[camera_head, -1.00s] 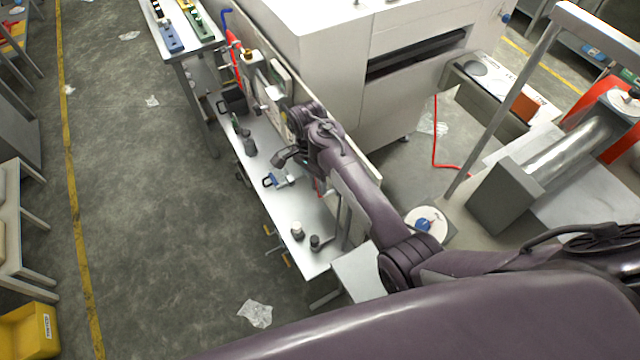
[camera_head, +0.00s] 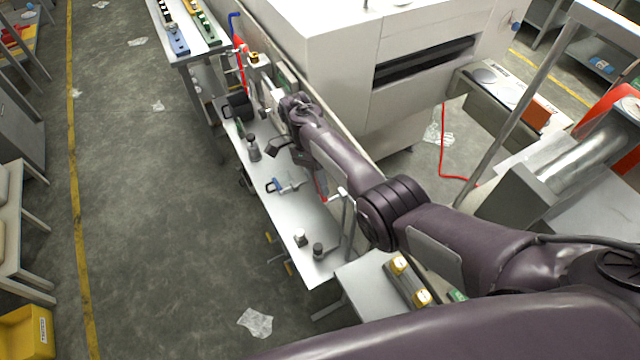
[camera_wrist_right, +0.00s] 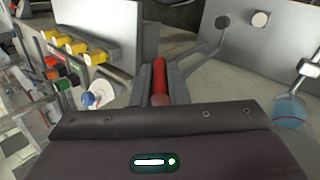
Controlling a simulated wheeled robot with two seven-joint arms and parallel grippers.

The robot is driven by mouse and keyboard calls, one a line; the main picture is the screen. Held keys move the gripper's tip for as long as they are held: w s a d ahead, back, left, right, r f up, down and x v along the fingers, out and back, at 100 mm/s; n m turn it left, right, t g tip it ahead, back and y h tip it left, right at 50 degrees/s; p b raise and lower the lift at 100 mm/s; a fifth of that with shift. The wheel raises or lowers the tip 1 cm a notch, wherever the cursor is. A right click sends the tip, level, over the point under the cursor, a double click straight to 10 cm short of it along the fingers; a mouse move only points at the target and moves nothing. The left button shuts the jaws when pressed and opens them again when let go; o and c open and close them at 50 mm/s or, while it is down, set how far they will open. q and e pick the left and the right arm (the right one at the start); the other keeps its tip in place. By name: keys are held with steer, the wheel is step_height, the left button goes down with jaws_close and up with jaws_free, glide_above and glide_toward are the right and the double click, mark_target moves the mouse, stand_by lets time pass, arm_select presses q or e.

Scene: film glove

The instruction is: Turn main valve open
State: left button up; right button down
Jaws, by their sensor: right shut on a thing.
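My right gripper (camera_head: 274,150) reaches over the long white bench (camera_head: 290,225); only a dark part of it shows beside the wrist in the head view. In the right wrist view its fingers (camera_wrist_right: 160,88) are closed around a red rounded bar (camera_wrist_right: 160,72), which I take to be the main valve's handle. The valve's body and how far it is turned cannot be made out. A red upright part with a blue lever (camera_head: 234,30) stands at the bench's far end. My left gripper is not in view.
A blue-handled tool (camera_head: 283,186), a grey bottle (camera_head: 253,148) and small pieces (camera_head: 301,238) lie on the bench. A big white machine (camera_head: 330,60) stands to the right. The floor at left is mostly clear.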

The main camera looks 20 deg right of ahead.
steer(key=c, duration=1.4)
jaws_free()
steer(key=d+v, duration=0.1)
steer(key=v, duration=0.6)
steer(key=shift+w+a+r+b, duration=0.25)
steer(key=shift+a+r+b, duration=0.05)
steer(key=shift+a+b, duration=0.2)
